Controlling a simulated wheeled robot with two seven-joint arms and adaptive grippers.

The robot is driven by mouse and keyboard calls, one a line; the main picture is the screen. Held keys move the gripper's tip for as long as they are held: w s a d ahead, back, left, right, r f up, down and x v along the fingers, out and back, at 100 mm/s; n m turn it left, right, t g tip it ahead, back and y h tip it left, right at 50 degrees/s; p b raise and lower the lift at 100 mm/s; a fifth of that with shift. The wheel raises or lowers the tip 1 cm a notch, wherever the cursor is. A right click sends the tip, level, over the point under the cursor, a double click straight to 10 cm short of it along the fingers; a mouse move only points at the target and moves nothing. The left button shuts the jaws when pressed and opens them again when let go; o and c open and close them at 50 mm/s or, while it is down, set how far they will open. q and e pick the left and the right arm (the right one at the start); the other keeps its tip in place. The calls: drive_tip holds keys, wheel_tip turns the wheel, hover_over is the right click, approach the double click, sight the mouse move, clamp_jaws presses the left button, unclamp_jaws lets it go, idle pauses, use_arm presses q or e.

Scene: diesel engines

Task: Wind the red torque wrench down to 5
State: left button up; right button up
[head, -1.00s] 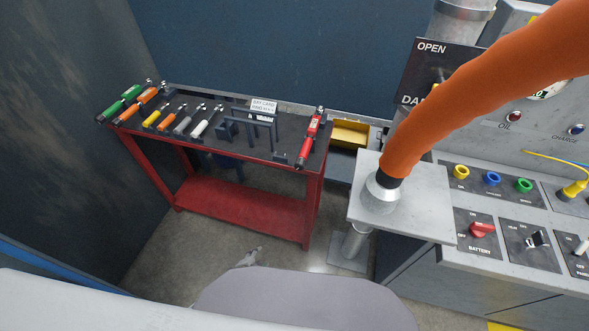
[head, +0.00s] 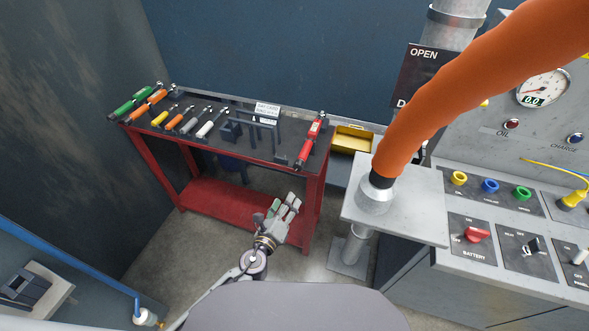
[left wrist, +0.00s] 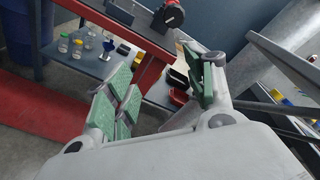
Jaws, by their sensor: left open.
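The red torque wrench (head: 309,146) lies at the right end of the red workbench (head: 315,187), resting on a dark holder. Its scale is too small to read. My left gripper (head: 284,207) is open and empty, in front of the bench and lower than its top, short of the wrench. In the left wrist view the green-padded fingers (left wrist: 165,92) are spread apart with nothing between them. My right gripper is not in view.
Several other wrenches with green, orange, yellow and white handles lie on the bench's left half, near a white sign (head: 267,109). A grey pedestal plate (head: 415,205) with an orange hose (head: 440,95) stands right of the bench, beside the control panel (head: 480,215).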

use_arm(q)
wheel_tip(320, 180, up, 4)
drive_tip(key=m, duration=0.4)
drive_tip(key=m+t, duration=0.1)
drive_tip(key=m, duration=0.3)
drive_tip(key=shift+a+r+m+t, duration=0.1)
drive_tip(key=shift+m+t, duration=0.2)
drive_tip(key=shift+w, duration=0.15)
approach(298, 169)
drive_tip(key=shift+w, duration=1.3)
drive_tip(key=shift+d+p+x, duration=0.15)
drive_tip(key=shift+p+x, duration=0.15)
drive_tip(key=shift+x, duration=1.8)
drive_tip(key=shift+d+p+x, duration=0.15)
drive_tip(key=shift+p+x, duration=0.1)
drive_tip(key=shift+x, duration=1.8)
drive_tip(key=shift+s, duration=0.1)
